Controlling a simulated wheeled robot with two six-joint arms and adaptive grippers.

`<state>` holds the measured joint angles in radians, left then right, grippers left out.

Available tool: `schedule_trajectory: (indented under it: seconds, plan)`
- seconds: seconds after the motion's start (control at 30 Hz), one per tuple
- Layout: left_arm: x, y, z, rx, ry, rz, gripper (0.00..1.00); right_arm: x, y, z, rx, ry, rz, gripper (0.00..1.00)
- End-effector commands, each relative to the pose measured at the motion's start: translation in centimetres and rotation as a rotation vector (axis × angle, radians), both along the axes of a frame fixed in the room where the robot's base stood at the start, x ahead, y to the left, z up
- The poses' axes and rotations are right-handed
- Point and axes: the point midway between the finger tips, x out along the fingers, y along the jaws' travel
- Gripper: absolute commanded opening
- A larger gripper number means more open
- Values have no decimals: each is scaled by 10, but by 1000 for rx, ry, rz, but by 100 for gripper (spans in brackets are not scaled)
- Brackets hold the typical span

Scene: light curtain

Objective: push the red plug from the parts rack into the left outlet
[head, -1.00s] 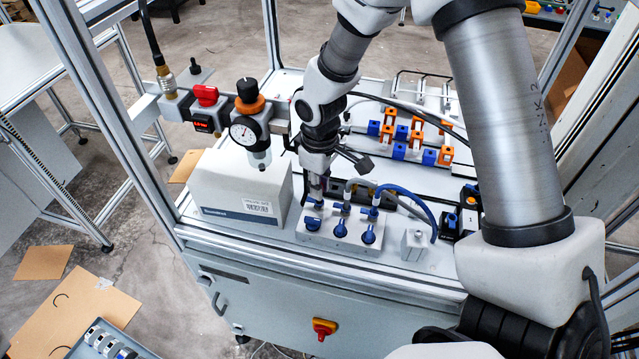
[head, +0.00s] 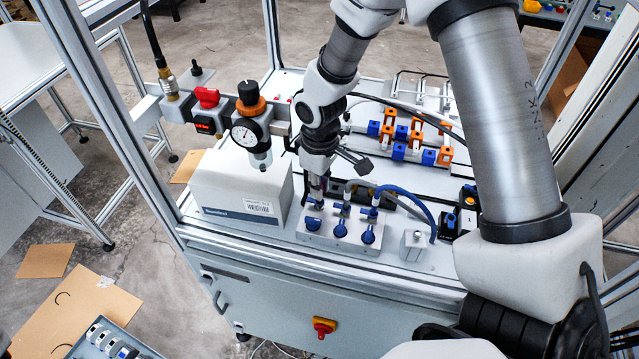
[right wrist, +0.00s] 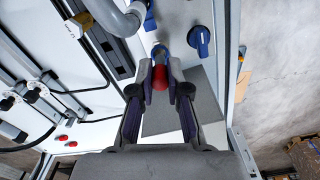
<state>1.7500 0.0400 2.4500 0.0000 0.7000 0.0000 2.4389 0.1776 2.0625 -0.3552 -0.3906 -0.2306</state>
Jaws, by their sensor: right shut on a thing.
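My right gripper (head: 316,182) points down over the left end of the white valve block (head: 341,242). The right wrist view shows its fingers (right wrist: 160,82) shut on the red plug (right wrist: 161,77). The far end of the plug is at the blue fitting of the left outlet (right wrist: 159,51), in line with it. I cannot tell how deep it sits. In the head view the fingers hide the plug, and the left outlet (head: 313,202) shows just under them. The middle and right outlets carry a grey hose (head: 347,190) and a blue hose (head: 410,196). My left gripper is not in view.
Blue valve handles (head: 340,229) line the block's front. Blue and orange parts (head: 400,150) stand behind. A small grey block (head: 413,245) is at right.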

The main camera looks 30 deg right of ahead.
Motion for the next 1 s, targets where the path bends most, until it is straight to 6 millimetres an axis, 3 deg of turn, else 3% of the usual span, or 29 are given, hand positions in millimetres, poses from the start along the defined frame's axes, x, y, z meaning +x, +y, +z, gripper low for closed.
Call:
schedule_trajectory:
  seconds: [0.23, 1.0]
  plan:
    - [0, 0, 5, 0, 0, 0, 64, 0, 0, 1, 0, 0, 0, 1]
    - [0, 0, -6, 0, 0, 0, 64, 0, 0, -18, 0, 0, 0, 1]
